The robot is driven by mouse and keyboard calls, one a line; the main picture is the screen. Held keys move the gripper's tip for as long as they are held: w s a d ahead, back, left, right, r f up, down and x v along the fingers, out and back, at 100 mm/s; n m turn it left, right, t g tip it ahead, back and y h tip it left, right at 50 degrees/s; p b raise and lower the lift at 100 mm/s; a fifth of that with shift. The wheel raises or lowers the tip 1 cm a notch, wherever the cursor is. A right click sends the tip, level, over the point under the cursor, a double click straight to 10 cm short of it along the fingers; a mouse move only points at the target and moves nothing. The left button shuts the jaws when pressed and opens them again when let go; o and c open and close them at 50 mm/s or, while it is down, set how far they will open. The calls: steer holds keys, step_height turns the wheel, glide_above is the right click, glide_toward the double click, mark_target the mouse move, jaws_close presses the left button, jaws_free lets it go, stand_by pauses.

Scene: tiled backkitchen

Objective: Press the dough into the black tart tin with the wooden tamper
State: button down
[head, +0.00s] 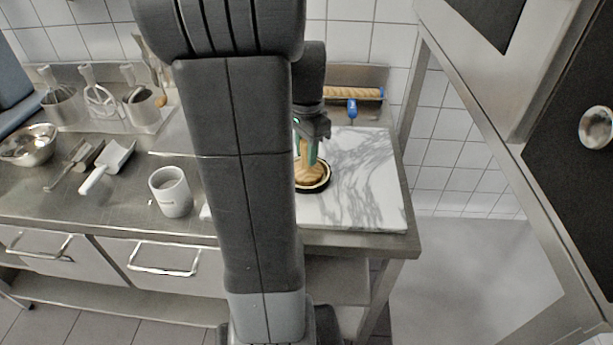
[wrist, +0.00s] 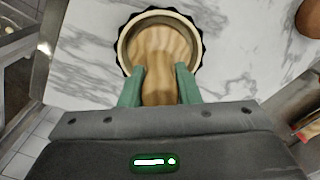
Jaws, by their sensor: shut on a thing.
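The black tart tin (wrist: 124,33) sits on the marble board, with its dark fluted rim around a pale ring of dough (wrist: 133,29). It also shows in the head view (head: 326,187), partly hidden by my arm. My gripper (wrist: 160,88) is shut on the wooden tamper (wrist: 158,52), with a green finger on each side of its handle. The tamper's broad end is inside the tin, over the dough. In the head view the tamper (head: 311,174) stands roughly upright beneath my gripper. Whether it touches the dough is hidden.
The marble board (head: 375,180) has free room right of the tin. Behind it lie a rolling pin (head: 345,93) and a blue-handled tool (head: 352,108).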

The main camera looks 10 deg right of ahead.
steer(key=shift+r, duration=0.1)
step_height(320, 180, up, 9)
steer(key=p, duration=0.8)
stand_by(0.7)
